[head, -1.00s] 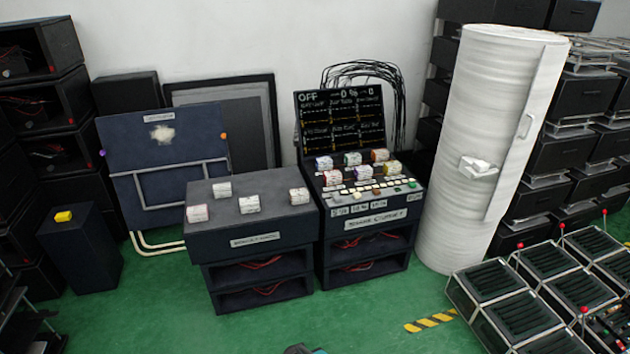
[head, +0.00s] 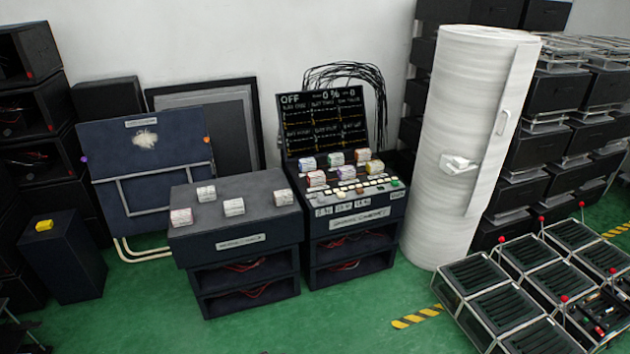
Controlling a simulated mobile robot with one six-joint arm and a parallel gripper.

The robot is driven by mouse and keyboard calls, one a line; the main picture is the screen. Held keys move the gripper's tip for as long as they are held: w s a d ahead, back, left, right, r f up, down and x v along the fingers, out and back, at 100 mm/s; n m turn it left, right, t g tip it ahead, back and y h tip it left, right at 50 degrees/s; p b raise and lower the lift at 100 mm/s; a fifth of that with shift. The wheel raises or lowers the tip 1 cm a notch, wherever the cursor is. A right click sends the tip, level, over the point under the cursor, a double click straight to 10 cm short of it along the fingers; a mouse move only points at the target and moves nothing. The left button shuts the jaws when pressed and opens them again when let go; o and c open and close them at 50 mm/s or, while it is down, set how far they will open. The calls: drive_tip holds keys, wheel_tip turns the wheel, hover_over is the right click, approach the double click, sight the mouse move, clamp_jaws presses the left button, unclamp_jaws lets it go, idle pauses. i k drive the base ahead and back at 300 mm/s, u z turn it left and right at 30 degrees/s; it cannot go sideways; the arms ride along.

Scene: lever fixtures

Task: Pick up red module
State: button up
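A small block with red markings (head: 316,179), which looks like the red module, sits at the front left of a group of several coloured modules on the dark control console (head: 352,245). Beside it in the front row are a module whose colour is hard to tell (head: 346,172) and a yellow one (head: 375,168). Behind are a purple one (head: 308,164), a green one (head: 336,159) and an orange one (head: 363,155). A pale block with reddish marks (head: 181,217) lies on the neighbouring dark bench (head: 237,226). My gripper is not in view.
Green floor (head: 345,320) is clear before the bench and console. A tall white wrapped roll (head: 465,130) stands right of the console. Slotted racks with red-knobbed levers (head: 540,270) fill the lower right. A dark pedestal with a yellow block (head: 44,225) stands left.

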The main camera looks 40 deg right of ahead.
sight(316, 178)
drive_tip(key=z, duration=0.05)
drive_tip(key=i, duration=1)
drive_tip(key=u, duration=0.05)
